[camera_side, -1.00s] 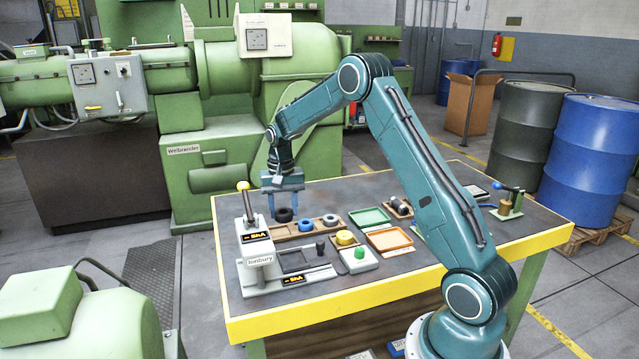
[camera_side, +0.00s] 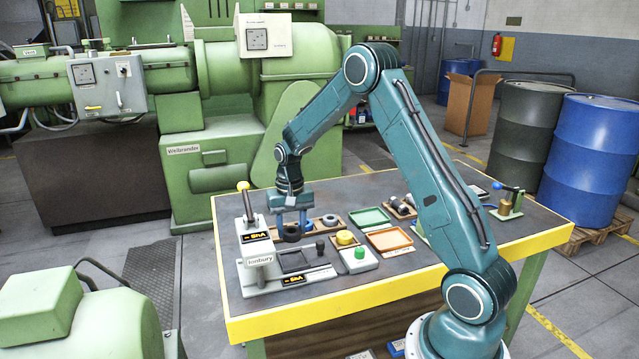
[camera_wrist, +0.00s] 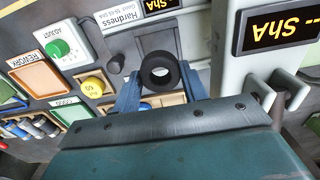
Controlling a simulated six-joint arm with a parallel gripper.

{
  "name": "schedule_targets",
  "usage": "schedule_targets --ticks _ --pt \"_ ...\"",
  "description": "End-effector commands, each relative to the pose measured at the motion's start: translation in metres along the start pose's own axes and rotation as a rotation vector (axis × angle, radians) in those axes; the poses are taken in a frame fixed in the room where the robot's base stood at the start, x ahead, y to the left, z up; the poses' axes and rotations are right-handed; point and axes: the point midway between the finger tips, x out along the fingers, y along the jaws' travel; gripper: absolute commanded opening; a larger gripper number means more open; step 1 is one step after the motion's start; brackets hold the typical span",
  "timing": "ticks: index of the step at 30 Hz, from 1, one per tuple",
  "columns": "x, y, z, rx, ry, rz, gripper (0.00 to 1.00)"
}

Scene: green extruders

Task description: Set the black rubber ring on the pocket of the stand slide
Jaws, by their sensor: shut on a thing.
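The black rubber ring (camera_side: 291,240) is held between the two blue fingers of my gripper (camera_side: 291,226). In the wrist view the ring (camera_wrist: 173,70) shows its round hole, with a finger of my gripper (camera_wrist: 160,88) on either side. The stand slide (camera_side: 296,259) is a dark plate with a black knob (camera_side: 320,247), low on the grey stand (camera_side: 250,247). The ring is above and behind the slide in the side view. In the wrist view the slide (camera_wrist: 146,42) lies just beyond the ring. Its pocket is not clearly visible.
A wooden holder (camera_side: 318,226) with rings is behind the gripper, partly hidden. Green (camera_side: 369,217) and orange (camera_side: 389,240) trays lie farther right. The stand's column rises at left.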

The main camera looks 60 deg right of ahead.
Motion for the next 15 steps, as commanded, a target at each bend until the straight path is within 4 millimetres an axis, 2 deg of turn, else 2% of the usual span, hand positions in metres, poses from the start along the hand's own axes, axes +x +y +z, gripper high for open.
schedule_targets --ticks 15 --pt "0.040 0.000 0.001 0.001 -0.003 0.001 0.21"
